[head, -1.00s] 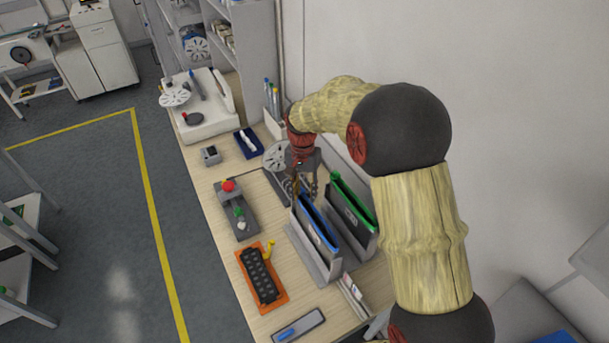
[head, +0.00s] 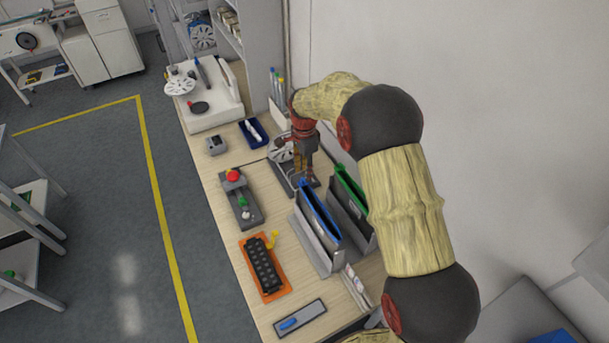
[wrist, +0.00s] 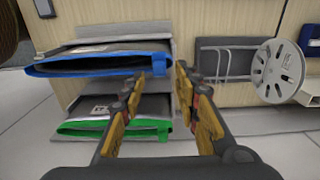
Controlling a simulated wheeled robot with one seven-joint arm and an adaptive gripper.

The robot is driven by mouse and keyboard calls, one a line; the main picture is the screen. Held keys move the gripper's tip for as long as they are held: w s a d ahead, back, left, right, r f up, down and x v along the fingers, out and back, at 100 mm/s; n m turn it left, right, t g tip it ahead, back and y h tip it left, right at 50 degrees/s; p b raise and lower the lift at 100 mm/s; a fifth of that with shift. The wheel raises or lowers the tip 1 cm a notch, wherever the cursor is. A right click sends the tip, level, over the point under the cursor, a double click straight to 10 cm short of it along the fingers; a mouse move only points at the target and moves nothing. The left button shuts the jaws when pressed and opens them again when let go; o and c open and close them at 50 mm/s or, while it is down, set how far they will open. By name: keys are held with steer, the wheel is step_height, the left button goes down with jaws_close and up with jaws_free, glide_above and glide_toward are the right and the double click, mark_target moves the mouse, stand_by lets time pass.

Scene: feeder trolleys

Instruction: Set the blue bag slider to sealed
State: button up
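The blue bag (head: 318,214) stands upright in a grey holder on the bench, its blue-edged top facing up. In the wrist view the blue bag (wrist: 95,66) lies left of my fingers, with its right end close to or touching the left fingertip. My gripper (head: 304,178) is at the far end of the bag, pointing down.
A green-edged bag (head: 352,190) stands beside the blue one, close to the wall. A control box with a red button (head: 233,176), an orange tray (head: 280,290) and a grey plate with a blue piece (head: 300,317) lie along the bench. A slotted disc (wrist: 278,70) is right of my fingers.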

mark_target(303, 181)
steer(key=shift+f, duration=1.6)
steer(key=shift+c, duration=0.6)
jaws_close()
